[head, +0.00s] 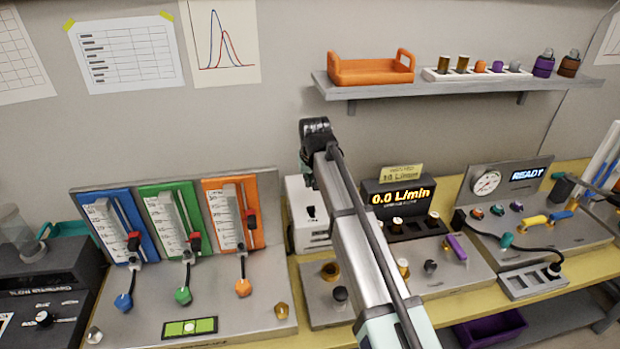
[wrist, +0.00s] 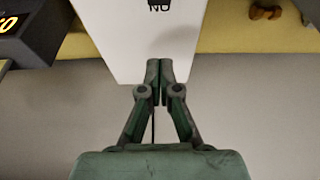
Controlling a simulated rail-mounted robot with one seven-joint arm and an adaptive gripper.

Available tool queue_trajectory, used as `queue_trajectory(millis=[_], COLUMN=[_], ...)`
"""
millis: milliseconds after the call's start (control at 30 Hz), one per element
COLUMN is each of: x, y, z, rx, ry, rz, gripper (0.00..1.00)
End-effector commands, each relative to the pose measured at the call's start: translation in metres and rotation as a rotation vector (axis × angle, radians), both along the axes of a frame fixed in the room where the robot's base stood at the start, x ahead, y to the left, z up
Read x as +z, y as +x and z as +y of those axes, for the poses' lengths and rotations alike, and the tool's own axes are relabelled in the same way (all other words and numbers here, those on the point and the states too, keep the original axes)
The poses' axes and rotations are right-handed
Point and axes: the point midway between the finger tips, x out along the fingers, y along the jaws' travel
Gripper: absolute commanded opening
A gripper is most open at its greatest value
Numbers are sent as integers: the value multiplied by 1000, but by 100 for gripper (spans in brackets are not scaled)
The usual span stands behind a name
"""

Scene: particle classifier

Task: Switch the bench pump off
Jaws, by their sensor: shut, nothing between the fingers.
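The bench pump appears to be the white box (head: 297,190) on the bench left of my arm in the head view, with a small black switch (head: 311,212) on it. In the wrist view, the white box (wrist: 150,45) fills the top middle, with upside-down "ON" lettering and a bit of dark switch at the top edge. My gripper (wrist: 159,65) is shut and empty, its fingertips over the box's lower edge in that picture. I cannot tell whether they touch it. In the head view my gripper is not clearly visible, and my arm hides part of the bench.
A flow display (head: 402,197) reading 0.0 L/min stands right of my arm. A panel of blue, green and orange flow meters (head: 180,222) is on the left. A panel reading READY (head: 527,174) is at the right. A shelf (head: 440,88) hangs above.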

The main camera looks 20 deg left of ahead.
Motion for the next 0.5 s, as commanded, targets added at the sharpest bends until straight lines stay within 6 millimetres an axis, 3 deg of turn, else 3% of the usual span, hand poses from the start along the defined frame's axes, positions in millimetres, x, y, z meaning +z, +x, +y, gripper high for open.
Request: queue_trajectory(millis=[367,500], x=[-63,-62], y=[20,-1], z=[12,-1], rx=[-1,0], ry=[-1,0], rz=[2,0], gripper=[0,0])
